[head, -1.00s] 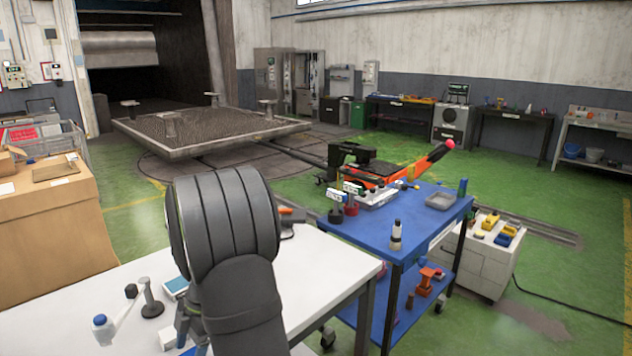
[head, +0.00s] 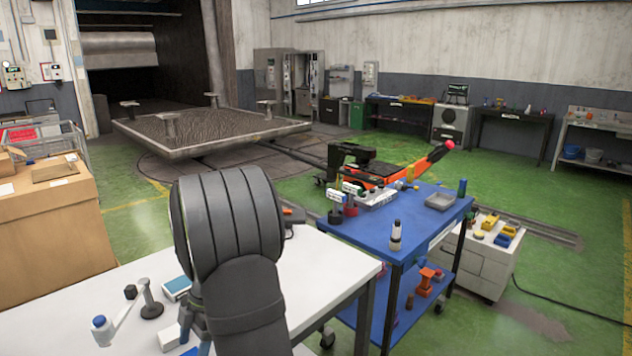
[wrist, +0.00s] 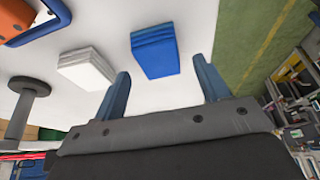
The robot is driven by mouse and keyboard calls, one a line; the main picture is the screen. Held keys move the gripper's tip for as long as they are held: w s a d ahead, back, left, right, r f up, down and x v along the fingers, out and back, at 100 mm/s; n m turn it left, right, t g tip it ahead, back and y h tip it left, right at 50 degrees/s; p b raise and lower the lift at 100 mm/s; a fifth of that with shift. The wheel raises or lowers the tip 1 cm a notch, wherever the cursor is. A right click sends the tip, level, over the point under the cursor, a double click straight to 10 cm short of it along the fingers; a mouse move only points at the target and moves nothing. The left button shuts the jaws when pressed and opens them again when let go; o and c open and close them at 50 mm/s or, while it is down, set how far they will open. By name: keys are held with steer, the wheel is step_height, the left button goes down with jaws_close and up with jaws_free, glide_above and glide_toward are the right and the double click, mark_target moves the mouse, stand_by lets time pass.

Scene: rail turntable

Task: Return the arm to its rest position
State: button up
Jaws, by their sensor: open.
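My gripper (wrist: 164,88) shows in the wrist view with its two blue-grey fingers spread apart and nothing between them. A white table (head: 110,290) lies below it. Beyond the fingertips in the wrist view are a blue block-like stack (wrist: 153,50) and a white one (wrist: 87,68), both apart from the fingers. In the head view my dark arm covers the middle of the table and hides most of the gripper.
A small dark stand (head: 151,303) and a white bottle with a blue cap (head: 101,328) are on the white table's left. A blue cart (head: 385,225) with tools stands to the right.

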steer(key=v, duration=0.9)
steer(key=x, duration=1.2)
step_height(320, 180, up, 4)
steer(key=d+r, duration=0.7)
steer(key=d, duration=0.4)
steer(key=w+a+f, duration=0.1)
steer(key=w+a, duration=1.2)
steer(key=w, duration=0.1)
steer(key=shift+a+f+n, duration=0.3)
steer(key=shift+a, duration=0.05)
